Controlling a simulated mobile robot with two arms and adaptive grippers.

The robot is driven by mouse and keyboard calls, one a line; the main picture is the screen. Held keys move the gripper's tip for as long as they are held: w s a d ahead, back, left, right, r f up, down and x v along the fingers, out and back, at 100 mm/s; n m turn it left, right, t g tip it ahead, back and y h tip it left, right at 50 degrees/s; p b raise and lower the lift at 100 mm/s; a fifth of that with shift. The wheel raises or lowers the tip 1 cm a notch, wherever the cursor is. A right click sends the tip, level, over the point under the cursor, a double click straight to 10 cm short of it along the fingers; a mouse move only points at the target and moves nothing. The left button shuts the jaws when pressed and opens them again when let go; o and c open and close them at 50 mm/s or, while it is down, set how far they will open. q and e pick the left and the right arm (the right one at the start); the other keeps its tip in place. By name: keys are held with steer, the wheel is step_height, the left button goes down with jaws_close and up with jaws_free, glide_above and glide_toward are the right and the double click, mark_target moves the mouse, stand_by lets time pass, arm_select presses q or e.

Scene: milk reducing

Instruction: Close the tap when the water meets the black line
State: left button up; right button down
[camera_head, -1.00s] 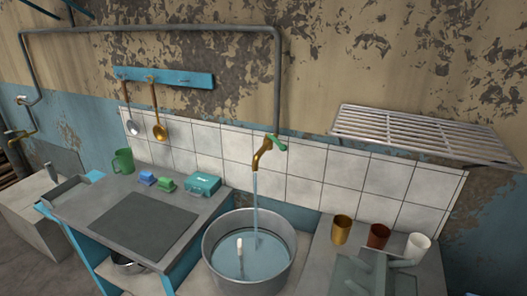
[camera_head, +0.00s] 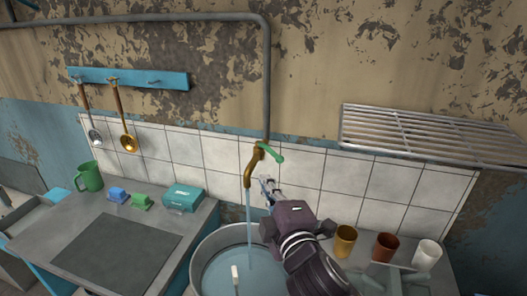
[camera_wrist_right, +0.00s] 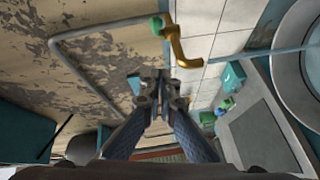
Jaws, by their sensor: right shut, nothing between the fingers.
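The brass tap (camera_head: 254,165) hangs from the wall pipe and has a green handle (camera_head: 270,152). A stream of water (camera_head: 249,222) runs from it into the metal pot (camera_head: 205,250), where water (camera_head: 225,275) covers the bottom part in view. A white stick-like float or marker (camera_head: 235,273) stands in the pot. I cannot make out a black line. My right gripper (camera_head: 268,188) is just below and right of the tap, apart from the handle, shut and empty. The right wrist view shows the gripper (camera_wrist_right: 158,78) below the tap (camera_wrist_right: 180,52) and its green handle (camera_wrist_right: 156,25). My left gripper is not in view.
Three cups, brass (camera_head: 345,241), brown (camera_head: 385,248) and white (camera_head: 427,254), stand right of my right arm. A metal rack (camera_head: 430,136) juts from the wall above them. A teal box (camera_head: 183,198) and green mug (camera_head: 89,177) are on the left counter.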

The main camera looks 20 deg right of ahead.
steer(key=w+d+p, duration=0.4)
steer(key=w, duration=0.6)
steer(key=shift+f, duration=0.25)
